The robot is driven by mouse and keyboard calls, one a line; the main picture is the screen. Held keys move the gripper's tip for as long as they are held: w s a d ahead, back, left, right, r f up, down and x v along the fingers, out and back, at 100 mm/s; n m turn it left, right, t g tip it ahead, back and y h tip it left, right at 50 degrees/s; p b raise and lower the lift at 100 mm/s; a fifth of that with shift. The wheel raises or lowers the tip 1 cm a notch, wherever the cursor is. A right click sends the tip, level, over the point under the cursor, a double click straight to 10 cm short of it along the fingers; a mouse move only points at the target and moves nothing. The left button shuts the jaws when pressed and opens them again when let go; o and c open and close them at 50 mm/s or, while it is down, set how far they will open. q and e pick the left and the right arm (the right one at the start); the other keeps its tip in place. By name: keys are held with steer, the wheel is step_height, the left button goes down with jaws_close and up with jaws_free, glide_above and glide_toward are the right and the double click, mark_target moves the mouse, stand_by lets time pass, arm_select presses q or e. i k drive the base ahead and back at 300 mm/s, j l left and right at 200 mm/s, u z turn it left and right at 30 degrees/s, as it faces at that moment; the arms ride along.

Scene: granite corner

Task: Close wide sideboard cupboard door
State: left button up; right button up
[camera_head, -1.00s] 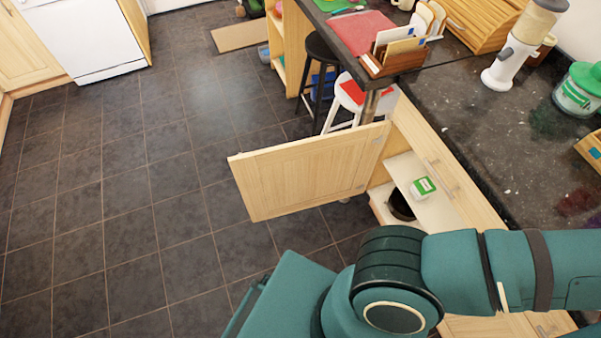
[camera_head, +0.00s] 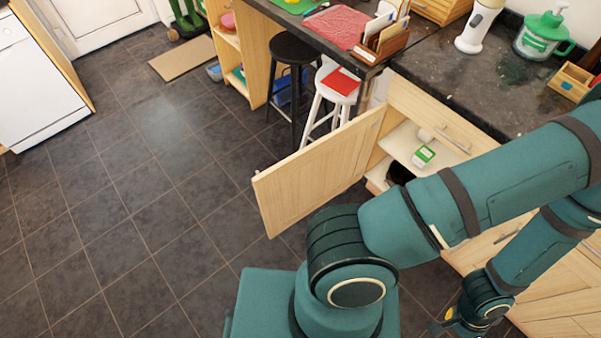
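The light-wood sideboard door (camera_head: 322,170) stands wide open, swung out to the left over the floor. It is hinged at the left side of the cupboard opening, under the dark counter. The opening shows a white shelf (camera_head: 398,146) with a green-and-white box (camera_head: 424,155) and a small white item. My arm hides the lower right of the opening. My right gripper (camera_head: 440,326) is partly in view at the bottom right, in front of the lower cabinet fronts and away from the door. Its fingers are too small and cut off to read. My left gripper is out of view.
The dark counter (camera_head: 440,65) holds a dispenser, a green-lidded jar and a letter rack. Tiled floor (camera_head: 150,210) is clear to the left.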

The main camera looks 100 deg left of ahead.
mark_target(287, 192)
steer(key=k+j+u, duration=0.15)
steer(key=k, duration=0.8)
steer(key=k+j+u, duration=0.15)
steer(key=k+j, duration=0.5)
steer(key=j, duration=0.45)
steer(key=k+j+u, duration=0.15)
steer(key=j, duration=0.35)
steer(key=i+j, duration=0.1)
steer(key=j, duration=0.35)
steer(key=j+u, duration=0.1)
steer(key=j, duration=0.4)
steer(key=i+j, duration=0.15)
steer(key=j, duration=0.3)
steer(key=k+j+u, duration=0.1)
steer(key=j, duration=0.15)
steer(key=k+j+u, duration=0.1)
steer(key=j, duration=0.2)
